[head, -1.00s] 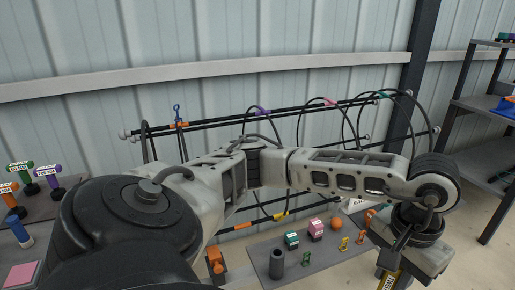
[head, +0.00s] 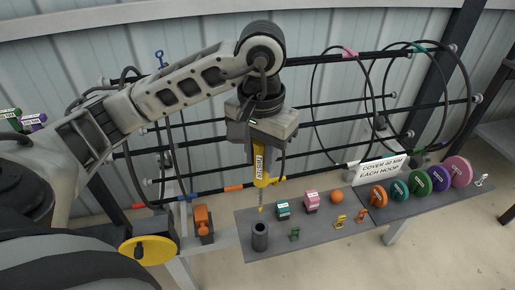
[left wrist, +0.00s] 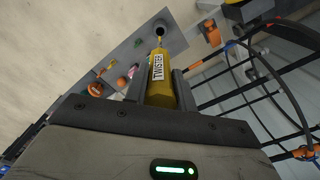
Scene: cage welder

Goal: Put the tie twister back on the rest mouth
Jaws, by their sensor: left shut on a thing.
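The tie twister (head: 260,170) is a yellow tool with a white label and a thin tip that points down. It also shows in the left wrist view (left wrist: 161,90). My left gripper (head: 268,143) is shut on its upper part and holds it roughly upright. The rest is a dark upright tube (head: 260,240) at the left end of the grey shelf, with its round open mouth facing up. It shows at the top of the left wrist view (left wrist: 161,26). The twister's tip is just above the mouth, apart from it in the head view. My right gripper is not in view.
Teal (head: 283,209) and pink (head: 311,202) blocks, an orange ball (head: 337,197) and small green and yellow pieces share the shelf (head: 325,233). An orange clamp (head: 203,222) stands left of the tube. Black bars and hoops (head: 345,100) run behind. Coloured spools (head: 420,184) stand at right.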

